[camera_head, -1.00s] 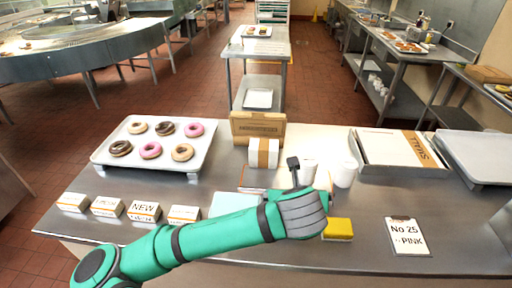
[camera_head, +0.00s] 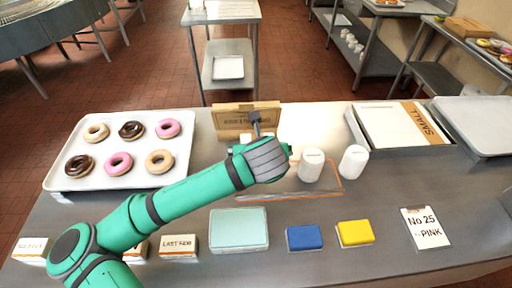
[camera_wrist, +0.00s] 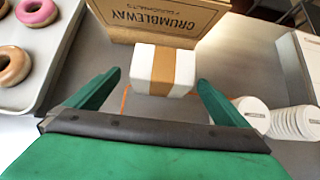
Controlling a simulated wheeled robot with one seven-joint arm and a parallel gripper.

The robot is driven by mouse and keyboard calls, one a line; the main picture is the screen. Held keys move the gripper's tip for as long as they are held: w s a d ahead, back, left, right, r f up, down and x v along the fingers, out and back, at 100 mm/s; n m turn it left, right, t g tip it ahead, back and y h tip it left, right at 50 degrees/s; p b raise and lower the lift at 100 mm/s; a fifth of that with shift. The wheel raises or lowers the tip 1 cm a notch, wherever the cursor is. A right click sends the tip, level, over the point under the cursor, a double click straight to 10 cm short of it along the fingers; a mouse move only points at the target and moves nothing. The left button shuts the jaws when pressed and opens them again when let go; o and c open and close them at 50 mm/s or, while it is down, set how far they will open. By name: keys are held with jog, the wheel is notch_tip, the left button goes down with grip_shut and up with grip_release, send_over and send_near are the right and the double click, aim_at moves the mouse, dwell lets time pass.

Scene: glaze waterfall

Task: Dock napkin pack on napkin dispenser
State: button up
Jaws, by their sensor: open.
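The napkin pack (camera_wrist: 174,71), a white block with a brown band, stands upright on the counter in the wrist view. In the head view my arm hides most of it. My gripper (camera_wrist: 158,82) is open and empty, its green fingers pointing toward the pack, one to each side in the picture. I cannot tell that either finger touches it. In the head view my gripper (camera_head: 262,160) hides its own fingertips. A brown CRUMBLEWAY carton (camera_wrist: 165,17) stands just behind the pack, also in the head view (camera_head: 233,117). I cannot tell which thing is the napkin dispenser.
White cylindrical stacks (camera_head: 312,165) stand right of my gripper, by an orange outline. A donut tray (camera_head: 62,170) is left. A pale teal box (camera_head: 239,230), blue block (camera_head: 304,238), yellow block (camera_head: 354,233) and No 25 card (camera_head: 425,228) lie along the front.

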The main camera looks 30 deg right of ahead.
jog(key=x, duration=0.3)
jog(key=shift+w+f, duration=0.1)
jog(key=shift+w, duration=0.1)
jog(key=shift+w+d+f, duration=0.3)
jog(key=shift+w+f, duration=0.05)
jog(key=shift+f, duration=0.25)
jog(key=shift+w+d+f, duration=0.3)
jog(key=shift+d+f, duration=0.05)
jog(key=shift+f, duration=0.2)
jog(key=shift+w+d+f, duration=0.3)
jog(key=shift+w+f, duration=0.05)
jog(key=shift+f, duration=0.25)
jog(key=shift+w+a, duration=0.1)
jog(key=shift+a, duration=0.05)
jog(key=c, duration=1.1)
jog(key=shift+r, duration=0.15)
